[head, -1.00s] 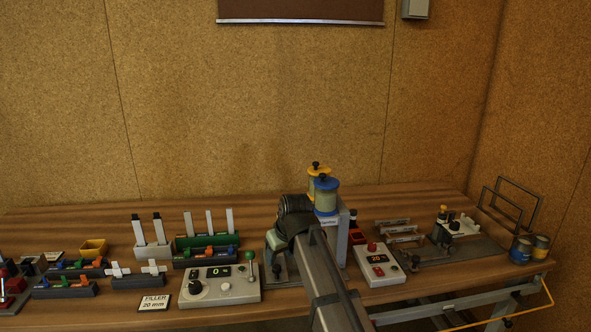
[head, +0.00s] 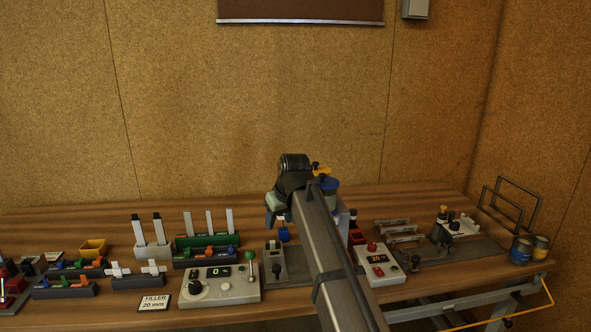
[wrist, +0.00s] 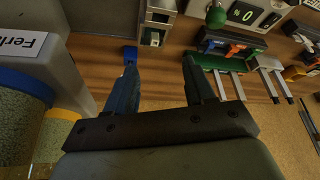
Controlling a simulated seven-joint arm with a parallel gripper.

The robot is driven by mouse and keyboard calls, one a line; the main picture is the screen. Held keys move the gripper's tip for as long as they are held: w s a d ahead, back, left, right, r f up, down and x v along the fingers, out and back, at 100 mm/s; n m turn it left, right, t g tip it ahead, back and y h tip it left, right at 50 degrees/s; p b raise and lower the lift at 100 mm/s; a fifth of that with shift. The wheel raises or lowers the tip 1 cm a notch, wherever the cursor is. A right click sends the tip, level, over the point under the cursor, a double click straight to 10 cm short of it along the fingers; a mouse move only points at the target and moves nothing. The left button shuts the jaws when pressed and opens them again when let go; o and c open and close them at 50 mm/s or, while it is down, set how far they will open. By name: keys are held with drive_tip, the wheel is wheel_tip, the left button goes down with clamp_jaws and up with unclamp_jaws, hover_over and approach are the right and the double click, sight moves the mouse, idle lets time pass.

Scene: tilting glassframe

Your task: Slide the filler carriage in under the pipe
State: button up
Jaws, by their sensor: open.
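The filling station's grey housing, with its labelled face (wrist: 25,45), carries a yellow-topped and a blue-topped canister (head: 328,184). In the head view my arm covers much of it. In front lies a dark base plate (head: 297,268) with a light grey block and black knob (head: 277,268), which may be the filler carriage. I cannot make out the pipe.
A control box (head: 219,286) with a green-knobbed lever (head: 250,257) stands left of the base plate. Another control box (head: 377,265) is to the right. Racks with coloured clips (head: 206,250) and upright strips stand further left.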

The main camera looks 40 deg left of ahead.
drive_tip(key=w+x, duration=0.1)
drive_tip(key=x, duration=0.4)
drive_tip(key=a+x, duration=0.1)
drive_tip(key=x, duration=0.4)
drive_tip(key=w+r+x, duration=0.1)
drive_tip(key=x, duration=0.4)
drive_tip(key=shift+w+a+f, duration=0.25)
drive_tip(key=shift+w, duration=0.15)
wheel_tip(320, 180, up, 11)
drive_tip(key=w+a+f, duration=0.2)
drive_tip(key=w+a, duration=0.1)
drive_tip(key=a, duration=0.8)
drive_tip(key=f, duration=0.6)
drive_tip(key=d+f, duration=0.1)
drive_tip(key=f, duration=0.3)
drive_tip(key=shift+s, duration=0.3)
wheel_tip(320, 180, up, 13)
hover_over(274, 241)
drive_tip(key=a, duration=0.6)
drive_tip(key=w+d+r+m+t+h, duration=0.1)
drive_tip(key=w+d+r+m+t, duration=0.1)
drive_tip(key=w+r, duration=0.2)
drive_tip(key=w+d+r+m+t+h, duration=0.2)
drive_tip(key=w+d+r+m, duration=0.1)
drive_tip(key=w, duration=0.6)
drive_tip(key=shift+r+m, duration=0.3)
drive_tip(key=shift+r, duration=0.4)
drive_tip(key=shift+w, duration=0.1)
